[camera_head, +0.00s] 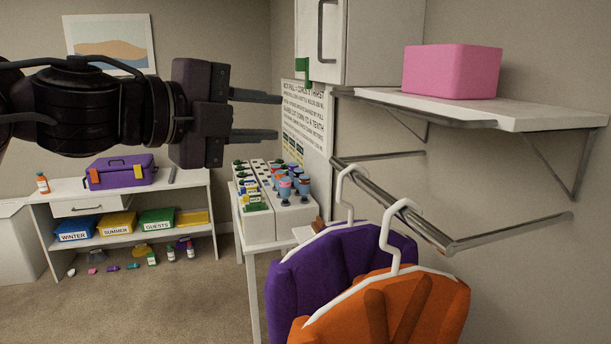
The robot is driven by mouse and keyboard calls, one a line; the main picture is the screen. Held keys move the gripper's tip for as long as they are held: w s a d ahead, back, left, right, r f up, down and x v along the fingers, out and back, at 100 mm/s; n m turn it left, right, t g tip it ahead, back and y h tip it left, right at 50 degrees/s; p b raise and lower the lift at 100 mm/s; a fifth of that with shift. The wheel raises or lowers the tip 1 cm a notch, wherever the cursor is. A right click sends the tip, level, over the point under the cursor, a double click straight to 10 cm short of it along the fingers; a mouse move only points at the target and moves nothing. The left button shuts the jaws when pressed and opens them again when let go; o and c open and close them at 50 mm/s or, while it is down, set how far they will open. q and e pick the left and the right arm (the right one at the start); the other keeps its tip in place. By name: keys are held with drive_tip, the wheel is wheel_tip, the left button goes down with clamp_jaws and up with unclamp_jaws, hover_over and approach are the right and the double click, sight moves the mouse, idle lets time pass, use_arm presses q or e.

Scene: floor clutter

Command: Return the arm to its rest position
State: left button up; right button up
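My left arm comes in from the left across the upper part of the head view. Its gripper (256,116) points right, with two dark fingers held apart and nothing between them. The gripper is in front of the white wall sign (303,122) in the picture and apart from the rail. A purple garment (318,268) and an orange garment (420,305) hang on white hangers from the metal rail (405,208), below and right of the gripper. My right gripper does not show.
A side table (250,232) holds small bottles. A low shelf unit (190,182) carries a purple toolbox (122,176). Small items lie on the floor beneath it.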

use_arm(q)
drive_tip(key=w+d+f+n+t+y, duration=0.1)
drive_tip(key=w+d+f+n+t, duration=0.2)
drive_tip(key=f, duration=0.4)
drive_tip(key=w+f+n, duration=0.3)
drive_tip(key=f+n, duration=0.1)
drive_tip(key=f, duration=0.4)
drive_tip(key=s+a+f+n+y, duration=0.1)
drive_tip(key=a+f+n+y, duration=0.2)
drive_tip(key=f+n, duration=0.35)
drive_tip(key=s+a+f+n+y, duration=0.1)
drive_tip(key=a+f+n+y, duration=0.2)
drive_tip(key=f, duration=0.6)
drive_tip(key=s+a+f+n+g+y, duration=0.3)
drive_tip(key=s+a+f+n+g, duration=0.2)
drive_tip(key=s+f, duration=0.65)
drive_tip(key=s+a+f+n+g+y, duration=0.2)
drive_tip(key=s+a+f+n+g, duration=0.3)
drive_tip(key=s+f, duration=0.65)
wheel_tip(320, 180, down, 32)
drive_tip(key=s+g, duration=0.1)
drive_tip(key=s, duration=0.1)
drive_tip(key=s+a+f, duration=0.2)
drive_tip(key=s+f, duration=0.6)
drive_tip(key=s, duration=0.1)
drive_tip(key=s+a+f+g, duration=0.1)
drive_tip(key=s+f, duration=0.7)
drive_tip(key=s, duration=0.2)
drive_tip(key=shift+a+f+m+g, duration=0.3)
drive_tip(key=shift+a+f+m, duration=0.05)
